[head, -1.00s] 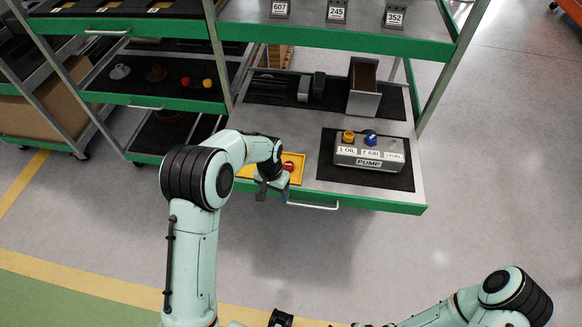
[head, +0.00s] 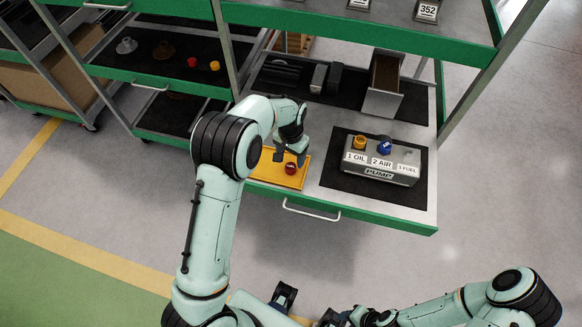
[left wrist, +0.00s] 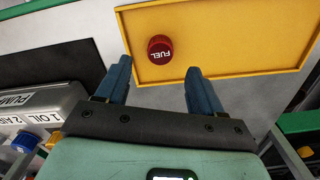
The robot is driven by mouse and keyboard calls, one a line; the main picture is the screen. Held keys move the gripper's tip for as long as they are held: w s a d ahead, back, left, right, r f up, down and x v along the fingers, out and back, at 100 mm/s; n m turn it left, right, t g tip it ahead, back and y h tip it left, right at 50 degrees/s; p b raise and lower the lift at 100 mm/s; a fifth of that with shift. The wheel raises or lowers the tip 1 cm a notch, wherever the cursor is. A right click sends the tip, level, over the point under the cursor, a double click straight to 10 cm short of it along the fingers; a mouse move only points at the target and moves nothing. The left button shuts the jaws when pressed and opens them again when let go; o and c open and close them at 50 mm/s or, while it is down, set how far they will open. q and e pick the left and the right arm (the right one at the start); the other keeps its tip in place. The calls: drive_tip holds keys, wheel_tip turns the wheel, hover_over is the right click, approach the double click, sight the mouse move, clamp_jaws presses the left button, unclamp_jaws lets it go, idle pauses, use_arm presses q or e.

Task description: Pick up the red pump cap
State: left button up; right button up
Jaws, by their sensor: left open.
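The red pump cap (head: 291,168), marked FUEL, sits in a shallow yellow tray (head: 262,174) near the workbench's front edge. In the left wrist view the cap (left wrist: 160,49) lies just beyond and between the fingertips. My left gripper (head: 291,151) is open and empty over the tray; in the left wrist view, its fingers (left wrist: 158,70) stand apart and do not touch the cap. My right arm reaches in low at the bottom right of the head view; its jaw state is unclear.
A grey pump block (head: 372,176) on a black mat (head: 338,181) stands right of the tray, with a yellow cap (head: 360,142) and a blue cap (head: 384,147). A grey bin (head: 382,104) stands behind. A handle (head: 310,212) juts from the front edge.

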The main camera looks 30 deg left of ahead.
sight(291, 165)
use_arm(q)
drive_tip(key=shift+w+f, duration=0.15)
drive_tip(key=shift+f, duration=1.45)
drive_tip(key=shift+w+f, duration=0.1)
drive_tip(key=shift+f, duration=1.45)
drive_tip(key=c, duration=1.1)
